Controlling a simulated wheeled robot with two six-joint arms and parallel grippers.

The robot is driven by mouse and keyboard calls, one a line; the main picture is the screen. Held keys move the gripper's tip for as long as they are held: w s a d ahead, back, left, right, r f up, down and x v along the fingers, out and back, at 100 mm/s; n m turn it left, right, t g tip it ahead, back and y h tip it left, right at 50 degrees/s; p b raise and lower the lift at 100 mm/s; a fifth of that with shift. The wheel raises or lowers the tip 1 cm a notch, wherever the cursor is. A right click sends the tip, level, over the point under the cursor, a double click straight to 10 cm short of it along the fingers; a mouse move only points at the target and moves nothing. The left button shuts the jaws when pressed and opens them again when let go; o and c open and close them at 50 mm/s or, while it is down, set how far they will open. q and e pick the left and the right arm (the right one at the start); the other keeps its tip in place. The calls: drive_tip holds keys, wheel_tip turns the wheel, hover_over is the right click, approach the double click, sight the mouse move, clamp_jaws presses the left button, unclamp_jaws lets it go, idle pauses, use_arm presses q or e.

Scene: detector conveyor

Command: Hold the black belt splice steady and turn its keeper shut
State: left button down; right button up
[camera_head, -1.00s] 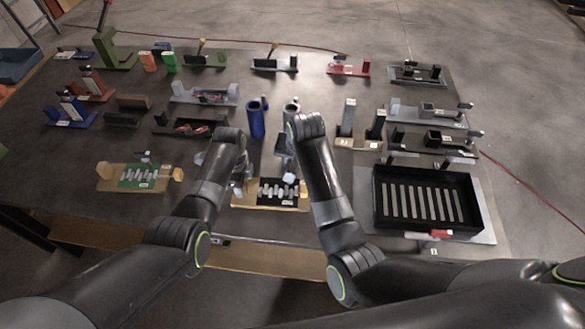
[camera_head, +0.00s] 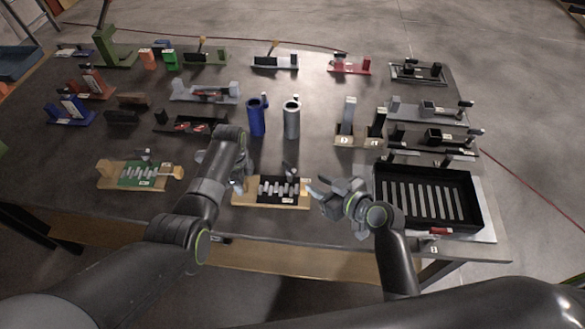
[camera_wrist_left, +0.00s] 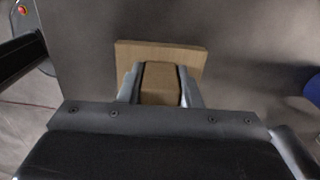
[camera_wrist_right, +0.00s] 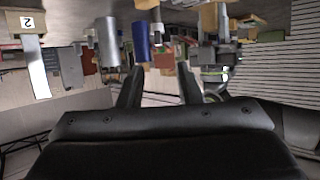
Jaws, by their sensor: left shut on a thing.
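The black belt splice (camera_head: 278,190) lies on a wooden base near the table's front edge, with a row of pale bars across it. A small dark upright part, seemingly its keeper (camera_head: 289,170), stands at its back edge; how far it is turned is too small to tell. My left gripper (camera_head: 239,184) is at the base's left end. In the left wrist view its fingers (camera_wrist_left: 160,72) are shut on a wooden block (camera_wrist_left: 160,85) of that base. My right gripper (camera_head: 318,192) is just right of the splice, apart from it; its fingers (camera_wrist_right: 157,78) are spread and empty.
A green belt splice (camera_head: 140,176) on a wooden base lies to the left. A black slotted tray (camera_head: 382,205) stands close on the right. Blue (camera_head: 256,118) and grey (camera_head: 291,120) cylinders stand behind. Bare tabletop separates them from the splice.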

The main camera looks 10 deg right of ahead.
sight(292, 169)
drive_tip(key=x, duration=1.1)
drive_tip(key=shift+w, duration=0.3)
drive_tip(key=shift+c, duration=0.3)
drive_tip(key=shift+a, duration=0.1)
clamp_jaws()
